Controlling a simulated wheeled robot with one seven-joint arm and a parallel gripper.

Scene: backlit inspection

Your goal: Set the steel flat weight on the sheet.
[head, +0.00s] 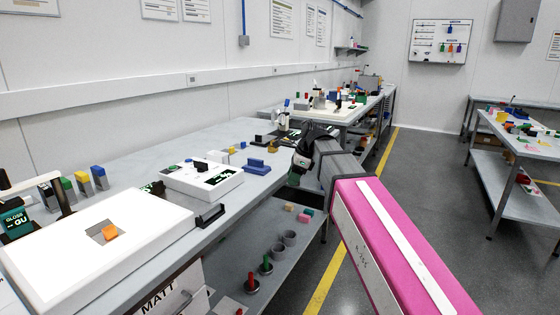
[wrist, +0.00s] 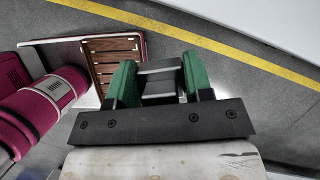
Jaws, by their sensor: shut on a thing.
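My gripper (wrist: 158,66) has green fingers closed on the steel flat weight (wrist: 160,84), a grey block held between them in the wrist view. In the head view my arm's dark end is beside the front edge of the long grey bench, and the weight cannot be made out there. A grey square sheet (head: 95,230) lies on the bright white light panel (head: 60,258) at the near left.
A smaller white box (head: 202,180) and a blue block (head: 257,167) stand on the bench (head: 150,166). A black bracket (head: 210,216) is at the panel's right. Cups (head: 277,251) and pegs stand on the lower shelf. Floor with a yellow line (wrist: 220,46) shows below my gripper.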

